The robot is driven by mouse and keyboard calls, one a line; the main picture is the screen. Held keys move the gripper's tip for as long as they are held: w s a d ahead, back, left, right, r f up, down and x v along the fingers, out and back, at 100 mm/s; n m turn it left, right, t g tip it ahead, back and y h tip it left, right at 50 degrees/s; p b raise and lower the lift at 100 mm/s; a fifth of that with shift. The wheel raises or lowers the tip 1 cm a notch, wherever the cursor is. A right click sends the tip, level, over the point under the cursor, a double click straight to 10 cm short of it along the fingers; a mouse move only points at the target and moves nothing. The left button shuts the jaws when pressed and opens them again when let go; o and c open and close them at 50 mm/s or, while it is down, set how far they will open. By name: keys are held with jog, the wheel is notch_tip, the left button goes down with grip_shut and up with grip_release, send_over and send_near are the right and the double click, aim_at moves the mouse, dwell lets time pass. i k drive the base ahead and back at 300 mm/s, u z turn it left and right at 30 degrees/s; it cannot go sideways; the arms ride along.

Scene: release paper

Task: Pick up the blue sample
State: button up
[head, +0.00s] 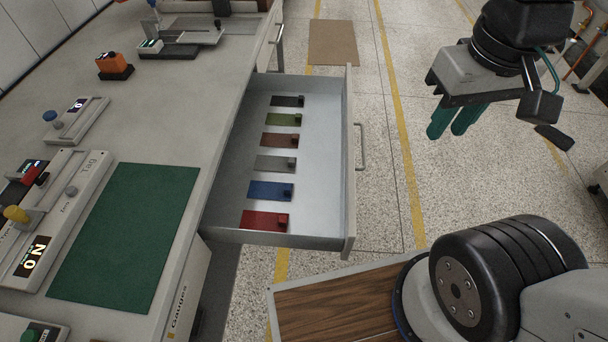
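The blue sample (266,191) is a flat blue card with a small dark blue block at its right end. It lies in the open drawer (315,205), between the grey sample and the red sample. My gripper (454,122) has teal fingers and hangs over the floor, to the right of the drawer and apart from it. It holds nothing that I can see. The two fingers show close together with a narrow gap, and from this angle I cannot tell whether they are open or shut.
Other samples in the drawer are red (264,221), grey (275,163), brown (279,140), green (283,119) and black (287,101). The drawer's front panel (349,165) and handle (360,147) stand between it and my gripper. A green mat (128,235) lies on the worktop.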

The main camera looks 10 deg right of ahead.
aim_at(257, 189)
jog(key=u, duration=1.15)
jog(key=k, duration=1.35)
jog(key=z, duration=0.75)
jog(key=k, duration=0.4)
jog(key=u, duration=0.9)
jog(key=i, duration=1.1)
jog(key=z, duration=0.9)
